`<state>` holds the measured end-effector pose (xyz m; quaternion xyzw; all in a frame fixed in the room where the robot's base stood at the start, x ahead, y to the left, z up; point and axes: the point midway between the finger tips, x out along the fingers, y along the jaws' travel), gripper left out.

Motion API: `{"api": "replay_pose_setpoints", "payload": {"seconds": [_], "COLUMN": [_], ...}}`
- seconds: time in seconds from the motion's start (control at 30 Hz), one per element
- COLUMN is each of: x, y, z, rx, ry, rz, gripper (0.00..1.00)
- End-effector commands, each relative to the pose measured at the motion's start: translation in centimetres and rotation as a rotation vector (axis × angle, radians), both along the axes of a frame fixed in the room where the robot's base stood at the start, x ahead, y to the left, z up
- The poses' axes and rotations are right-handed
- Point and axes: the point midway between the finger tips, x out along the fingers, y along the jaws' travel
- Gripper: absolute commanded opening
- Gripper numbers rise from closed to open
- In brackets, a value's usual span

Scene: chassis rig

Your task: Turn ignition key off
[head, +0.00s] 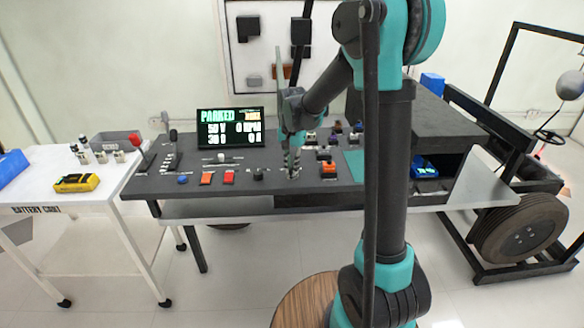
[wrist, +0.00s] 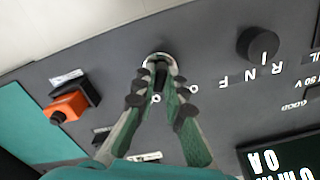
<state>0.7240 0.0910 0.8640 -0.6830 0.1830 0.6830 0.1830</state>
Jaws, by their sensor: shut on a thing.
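The ignition key (wrist: 161,74) is a dark piece in a light round ring on the dark panel, at the upper middle of the wrist view. My gripper (wrist: 160,66) reaches down to it, and its two green and grey fingers converge around the key, shut on it. Small white marks lie on the panel beside the fingertips. The fingers hide part of the key, so its exact turn is hard to tell. In the head view my gripper (head: 293,174) is at the front part of the dark console (head: 330,187), and the key is hidden there.
A black rotary knob (wrist: 258,44) marked R N F is right of the key in the wrist view. An orange and black switch (wrist: 70,104) is to its left. A display (head: 230,128) reading PARKED stands behind. A white cart (head: 85,208) is at left.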

Motion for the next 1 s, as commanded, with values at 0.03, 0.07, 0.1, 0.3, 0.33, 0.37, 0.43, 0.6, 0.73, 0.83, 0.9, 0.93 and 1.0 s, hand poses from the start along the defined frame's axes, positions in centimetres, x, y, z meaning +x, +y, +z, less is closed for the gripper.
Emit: {"api": "replay_pose_setpoints", "payload": {"seconds": [0.03, 0.07, 0.1, 0.3, 0.33, 0.37, 0.43, 0.6, 0.73, 0.83, 0.9, 0.93, 1.0], "x": [0.0, 0.0, 0.0, 0.0, 0.0, 0.0, 0.0, 0.0, 0.0, 0.0, 0.0, 0.0, 0.0], "y": [0.0, 0.0, 0.0, -0.01, 0.0, -0.01, -0.01, -0.02, -0.04, -0.04, -0.06, -0.06, -0.07], "z": [0.01, 0.01, 0.01, 0.02, 0.02, 0.02, 0.02, 0.02, 0.02, 0.03, 0.03, 0.03, 0.03], "rx": [0.0, 0.0, 0.0, 0.0, 0.0, 0.0, 0.0, 0.0, 0.0, 0.0, 0.0, 0.0, 0.0], "ry": [0.0, 0.0, 0.0, 0.0, 0.0, 0.0, 0.0, 0.0, 0.0, 0.0, 0.0, 0.0, 0.0], "rz": [0.0, 0.0, 0.0, 0.021, 0.029, 0.039, 0.068, 0.176, 0.288, 0.383, 0.45, 0.479, 0.546], "gripper": [0.0, 0.0, 0.0, 0.0, 0.0, 0.0, 0.0, 0.0, 0.0, 0.0, 0.0, 0.0, 0.0]}}
